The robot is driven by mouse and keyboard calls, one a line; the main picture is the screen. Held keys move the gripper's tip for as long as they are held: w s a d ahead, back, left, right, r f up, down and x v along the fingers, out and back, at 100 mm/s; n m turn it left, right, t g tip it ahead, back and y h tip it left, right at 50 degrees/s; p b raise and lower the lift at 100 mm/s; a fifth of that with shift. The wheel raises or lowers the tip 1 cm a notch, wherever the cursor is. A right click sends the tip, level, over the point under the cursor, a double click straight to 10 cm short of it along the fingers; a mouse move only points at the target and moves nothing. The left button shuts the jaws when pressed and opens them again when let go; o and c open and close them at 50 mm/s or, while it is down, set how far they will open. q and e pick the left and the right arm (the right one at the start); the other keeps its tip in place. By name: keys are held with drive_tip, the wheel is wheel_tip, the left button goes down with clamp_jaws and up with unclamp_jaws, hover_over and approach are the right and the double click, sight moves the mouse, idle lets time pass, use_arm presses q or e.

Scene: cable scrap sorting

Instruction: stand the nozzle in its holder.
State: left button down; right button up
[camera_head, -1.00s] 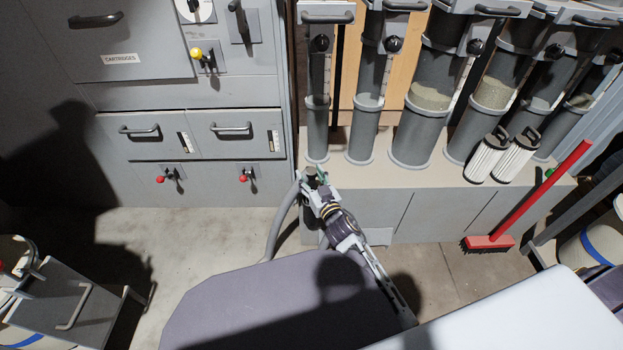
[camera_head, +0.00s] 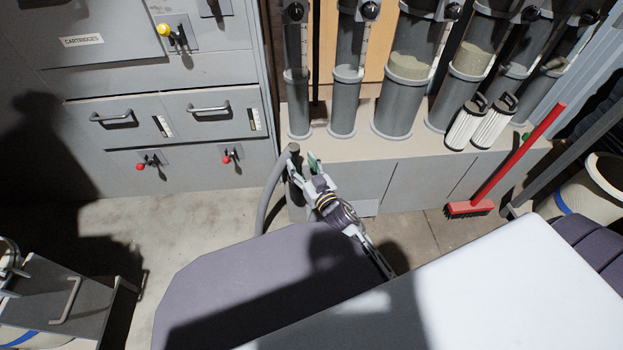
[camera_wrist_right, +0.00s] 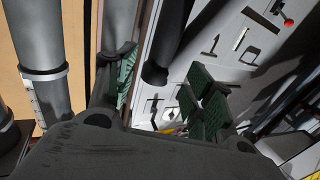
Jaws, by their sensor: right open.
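The nozzle (camera_head: 293,150) is the dark tube end on a grey hose (camera_head: 269,192), at the front of the low bench. It looks upright, with its lower part in or against a grey holder (camera_head: 297,208); how deep it sits I cannot tell. My right gripper (camera_head: 313,163) is open beside the nozzle's right side, apart from it and empty. In the right wrist view, the open green-padded fingers (camera_wrist_right: 165,93) show with a dark tube (camera_wrist_right: 160,50), likely the nozzle, beyond the gap. My left gripper is not in view.
Several grey columns (camera_head: 343,105) stand on the bench behind. Two white filter cartridges (camera_head: 492,123) and a red broom (camera_head: 515,165) are to the right. A drawer cabinet (camera_head: 205,155) stands left. My purple-grey base fills the front; bare floor (camera_head: 175,225) lies left of it.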

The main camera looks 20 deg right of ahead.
drive_tip(key=shift+s+d, duration=0.2)
drive_tip(key=shift+s, duration=1.3)
drive_tip(key=shift+s+d, duration=0.15)
drive_tip(key=shift+s, duration=1.3)
